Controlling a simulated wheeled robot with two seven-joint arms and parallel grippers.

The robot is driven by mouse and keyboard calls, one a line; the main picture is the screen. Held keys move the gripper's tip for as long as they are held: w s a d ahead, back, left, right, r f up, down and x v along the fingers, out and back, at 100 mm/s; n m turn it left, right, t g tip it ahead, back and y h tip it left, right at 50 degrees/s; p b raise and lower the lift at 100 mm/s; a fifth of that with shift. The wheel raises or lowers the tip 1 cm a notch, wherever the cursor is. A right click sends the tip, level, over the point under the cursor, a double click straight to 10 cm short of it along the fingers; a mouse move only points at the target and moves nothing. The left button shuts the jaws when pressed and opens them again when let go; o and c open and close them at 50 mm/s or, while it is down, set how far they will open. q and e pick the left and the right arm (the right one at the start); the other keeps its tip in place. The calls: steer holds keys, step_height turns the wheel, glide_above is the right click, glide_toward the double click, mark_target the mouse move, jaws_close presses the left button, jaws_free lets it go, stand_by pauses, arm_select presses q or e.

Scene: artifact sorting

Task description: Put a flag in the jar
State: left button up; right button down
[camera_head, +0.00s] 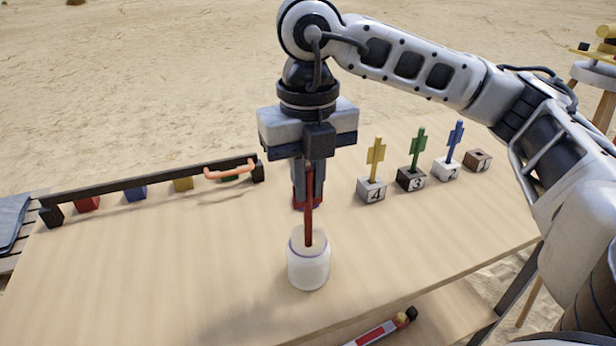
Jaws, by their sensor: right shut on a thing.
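My right gripper (308,196) points down above the table, shut on a red flag (308,215). The flag's dark red stick is upright, and its lower end shows at the mouth of the jar (308,271). I cannot tell how deep it reaches. The jar is white with a beige top and stands on the table just in front of the gripper. A yellow flag (376,154), a green flag (417,147) and a blue flag (454,138) stand upright in blocks to the right. My left gripper is out of view.
The blocks are numbered 4 (371,190), 3 (410,180), 2 (446,169) and 1 (478,160); block 1 holds no flag. A dark rail (150,182) with an orange handle (231,170) and coloured blocks is at the left. The table's (150,270) front left is clear.

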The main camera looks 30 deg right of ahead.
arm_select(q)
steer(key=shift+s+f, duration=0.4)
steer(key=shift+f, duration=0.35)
arm_select(e)
steer(key=shift+f, duration=0.4)
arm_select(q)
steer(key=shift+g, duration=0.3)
arm_select(e)
steer(key=c, duration=1.4)
jaws_free()
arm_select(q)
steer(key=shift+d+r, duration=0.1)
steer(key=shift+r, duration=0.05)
arm_select(e)
steer(key=shift+r, duration=0.25)
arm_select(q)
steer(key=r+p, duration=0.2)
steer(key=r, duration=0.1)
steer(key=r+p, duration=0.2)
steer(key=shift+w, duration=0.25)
arm_select(e)
step_height(320, 180, up, 16)
steer(key=shift+f, duration=0.2)
